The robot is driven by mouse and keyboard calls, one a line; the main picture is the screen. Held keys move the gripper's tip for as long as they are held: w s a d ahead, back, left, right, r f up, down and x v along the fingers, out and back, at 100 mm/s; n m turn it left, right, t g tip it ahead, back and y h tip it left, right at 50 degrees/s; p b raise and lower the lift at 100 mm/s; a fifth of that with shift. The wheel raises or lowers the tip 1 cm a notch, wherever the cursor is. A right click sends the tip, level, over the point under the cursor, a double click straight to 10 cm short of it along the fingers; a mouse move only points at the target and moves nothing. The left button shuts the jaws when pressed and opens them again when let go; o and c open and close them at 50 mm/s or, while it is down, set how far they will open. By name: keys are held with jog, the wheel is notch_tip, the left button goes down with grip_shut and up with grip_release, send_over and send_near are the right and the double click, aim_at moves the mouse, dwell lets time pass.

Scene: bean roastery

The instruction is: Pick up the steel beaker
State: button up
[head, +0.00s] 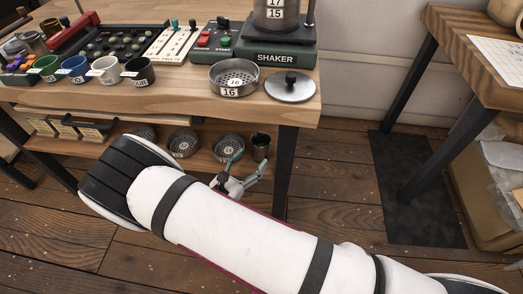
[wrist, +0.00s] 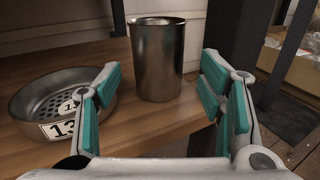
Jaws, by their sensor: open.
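The steel beaker (wrist: 157,62) stands upright on the lower wooden shelf in the wrist view, just ahead of and between my open fingers. It is a plain, shiny cylinder with an open top. In the head view it shows as a small dark cup (head: 261,147) near the right end of the lower shelf. My gripper (wrist: 158,95) has its teal-padded fingers spread wide with nothing between the tips. In the head view my gripper (head: 246,168) reaches the shelf's front edge beside the beaker, partly hidden by my arm.
A round sieve labelled 13 (wrist: 62,107) sits close to the left finger. More sieves (head: 183,144) line the lower shelf (head: 60,147). A dark table leg (head: 285,170) stands right of the beaker. The upper tabletop (head: 180,98) overhangs, holding mugs, sieve 16 (head: 234,78) and the shaker (head: 276,55).

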aim_at(255, 155)
jog(key=shift+x, duration=0.9)
jog(key=x, duration=0.1)
jog(key=b+x, duration=0.2)
jog(key=x, duration=0.1)
jog(key=shift+a+f, duration=0.1)
jog(key=shift+f, duration=0.2)
jog(key=shift+w+b, duration=0.35)
jog(key=shift+w, duration=0.2)
jog(key=shift+r, duration=0.1)
jog(key=c, duration=1.1)
jog(key=shift+c, duration=0.2)
